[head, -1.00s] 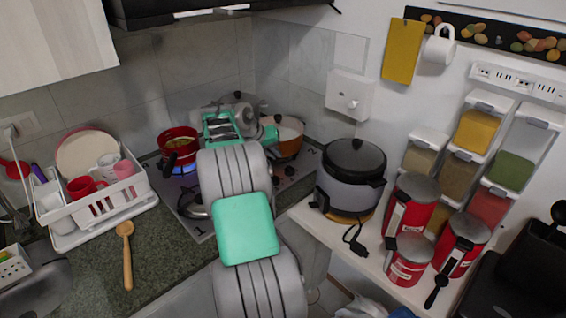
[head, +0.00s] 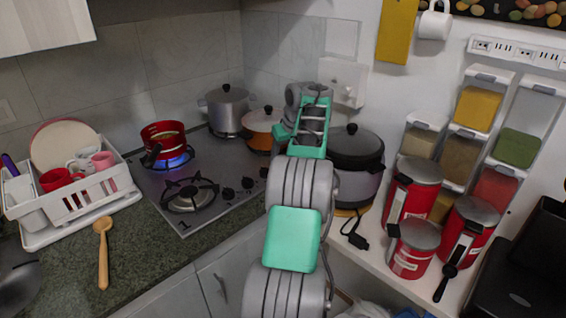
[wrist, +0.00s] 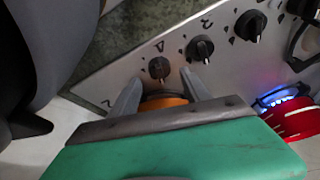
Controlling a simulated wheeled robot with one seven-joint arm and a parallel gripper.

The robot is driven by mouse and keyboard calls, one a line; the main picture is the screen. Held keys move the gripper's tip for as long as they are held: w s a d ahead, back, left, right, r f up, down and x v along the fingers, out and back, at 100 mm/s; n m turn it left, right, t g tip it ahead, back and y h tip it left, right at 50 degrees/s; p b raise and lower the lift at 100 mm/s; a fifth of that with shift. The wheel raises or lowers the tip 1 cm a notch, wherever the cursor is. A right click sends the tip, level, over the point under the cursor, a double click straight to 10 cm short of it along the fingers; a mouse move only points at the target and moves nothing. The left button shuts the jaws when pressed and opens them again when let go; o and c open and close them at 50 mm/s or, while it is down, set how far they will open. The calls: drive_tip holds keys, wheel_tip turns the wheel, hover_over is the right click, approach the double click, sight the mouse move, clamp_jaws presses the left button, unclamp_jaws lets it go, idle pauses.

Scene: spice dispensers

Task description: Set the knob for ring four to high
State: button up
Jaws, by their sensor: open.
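Several black control knobs line the stove's front edge. In the wrist view a knob (wrist: 159,68) lies just beyond and between the fingertips of my gripper (wrist: 162,77). The fingers are apart, with nothing held; I cannot tell if they touch the knob. A mark like a 4 is printed beside this knob. A second knob (wrist: 200,48) and a third knob (wrist: 249,25) run to the upper right. In the head view some knobs (head: 229,194) show left of my arm; my fingers are hidden there. The stove (head: 212,166) has a blue flame under a red pot (head: 165,136).
A steel pot (head: 228,108) and an orange pan (head: 261,122) stand at the back of the stove. A dark-lidded cooker (head: 357,150) stands close right of my arm. A dish rack (head: 125,196) and wooden spoon (head: 103,255) are on the left counter (head: 150,245).

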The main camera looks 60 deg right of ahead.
drive_tip(key=x, duration=0.3)
drive_tip(key=shift+r, duration=0.1)
drive_tip(key=shift+c, duration=0.4)
drive_tip(key=shift+d, duration=0.1)
clamp_jaws()
